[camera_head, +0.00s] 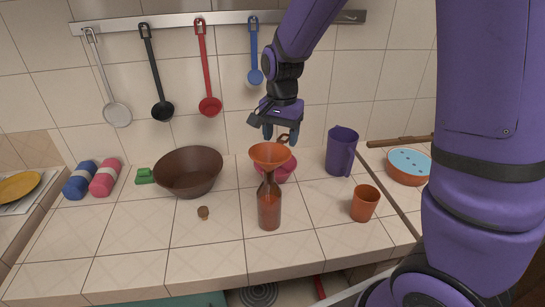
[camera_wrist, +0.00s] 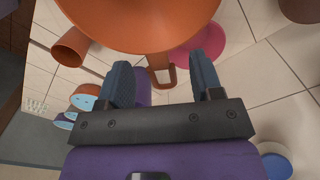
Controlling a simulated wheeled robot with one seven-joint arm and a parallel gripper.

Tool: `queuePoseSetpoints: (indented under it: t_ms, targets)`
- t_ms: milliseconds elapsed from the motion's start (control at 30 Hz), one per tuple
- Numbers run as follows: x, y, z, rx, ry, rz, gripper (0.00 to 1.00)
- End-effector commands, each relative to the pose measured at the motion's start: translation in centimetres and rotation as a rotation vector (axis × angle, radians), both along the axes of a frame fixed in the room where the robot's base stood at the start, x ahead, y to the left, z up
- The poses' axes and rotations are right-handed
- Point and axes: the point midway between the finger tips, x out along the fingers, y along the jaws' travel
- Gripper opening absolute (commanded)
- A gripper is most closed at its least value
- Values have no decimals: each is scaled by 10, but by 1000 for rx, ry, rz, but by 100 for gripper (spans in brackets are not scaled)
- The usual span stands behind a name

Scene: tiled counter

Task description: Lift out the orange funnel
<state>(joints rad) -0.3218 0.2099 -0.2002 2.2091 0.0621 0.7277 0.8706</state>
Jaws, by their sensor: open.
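The orange funnel (camera_head: 270,154) stands upright in the neck of a reddish-brown bottle (camera_head: 269,205) on the counter. Its wide cone (camera_wrist: 140,22) fills the top of the wrist view, and a looped handle (camera_wrist: 161,78) sticks out from its rim. My gripper (camera_head: 281,135) is just above and behind the funnel's rim, pointing down. In the wrist view my gripper (camera_wrist: 159,66) is open, and the handle shows between its two fingers. I cannot tell whether either finger touches it. The funnel's spout is hidden in the bottle neck.
A pink bowl (camera_head: 283,172) is close behind the bottle. A brown bowl (camera_head: 189,172) stands left, a purple jug (camera_head: 341,151) and an orange cup (camera_head: 365,203) right. A small brown stopper (camera_head: 203,212) lies front left. Ladles hang from the wall rail (camera_head: 180,22).

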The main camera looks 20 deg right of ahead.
Motion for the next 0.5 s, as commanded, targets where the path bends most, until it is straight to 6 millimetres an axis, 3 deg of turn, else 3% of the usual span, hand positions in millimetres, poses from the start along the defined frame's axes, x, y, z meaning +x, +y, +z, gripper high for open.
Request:
queuePoseSetpoints:
  t_ms: [200,467,500]
  targets:
    - [-1,0,-23,0,1,-2,60]
    - [0,0,-25,1,-1,-1,60]
    - [0,0,-25,1,-1,-1,51]
